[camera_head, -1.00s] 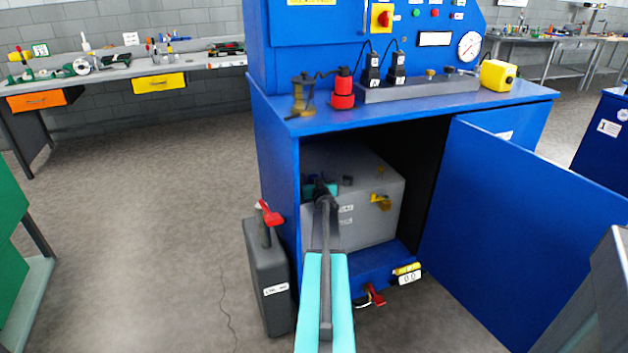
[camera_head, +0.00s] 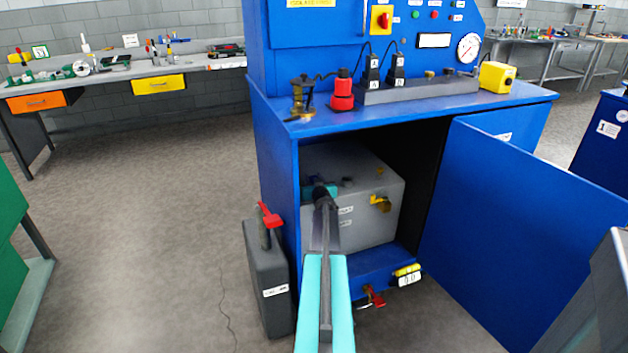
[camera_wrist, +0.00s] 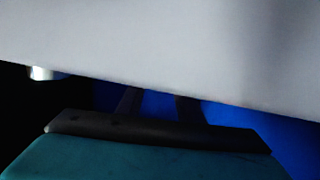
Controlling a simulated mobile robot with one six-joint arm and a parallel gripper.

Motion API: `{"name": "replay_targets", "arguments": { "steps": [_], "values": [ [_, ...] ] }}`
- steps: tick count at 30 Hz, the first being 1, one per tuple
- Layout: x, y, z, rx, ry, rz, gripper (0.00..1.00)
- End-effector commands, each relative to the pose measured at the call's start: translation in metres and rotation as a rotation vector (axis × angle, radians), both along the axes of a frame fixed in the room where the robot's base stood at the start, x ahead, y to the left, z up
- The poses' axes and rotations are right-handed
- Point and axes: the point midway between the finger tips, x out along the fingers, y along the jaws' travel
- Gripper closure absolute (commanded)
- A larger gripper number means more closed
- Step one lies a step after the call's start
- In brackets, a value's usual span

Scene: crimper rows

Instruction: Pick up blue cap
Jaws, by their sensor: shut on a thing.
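A grey tank (camera_head: 370,210) stands inside the open blue cabinet. My arm reaches into the cabinet, and my gripper (camera_head: 309,187) is at the tank's upper left edge. The gripper is shut on a small dark blue thing, which I take to be the blue cap (camera_head: 308,181); it is mostly hidden by my wrist and the cabinet side. In the wrist view the two dark fingers (camera_wrist: 160,104) run up under the pale tank surface, which hides their tips. Blue shows between them, but I cannot tell whether it is cap or cabinet.
The cabinet's left wall (camera_head: 280,170) is close beside my wrist, and its top (camera_head: 420,108) is above. The open door (camera_head: 520,215) stands to the right. A dark canister (camera_head: 268,285) with a red handle is on the floor at left.

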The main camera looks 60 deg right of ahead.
Motion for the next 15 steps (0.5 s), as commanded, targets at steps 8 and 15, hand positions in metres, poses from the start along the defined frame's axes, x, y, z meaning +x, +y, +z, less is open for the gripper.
{"name": "replay_targets", "arguments": {
  "steps": [8, 15],
  "values": [
    [0.000, 0.000, 0.020, 0.000, 0.000, 0.000, 0.87],
    [-0.008, 0.004, 0.036, 0.001, 0.001, -0.002, 0.87]
  ]
}}
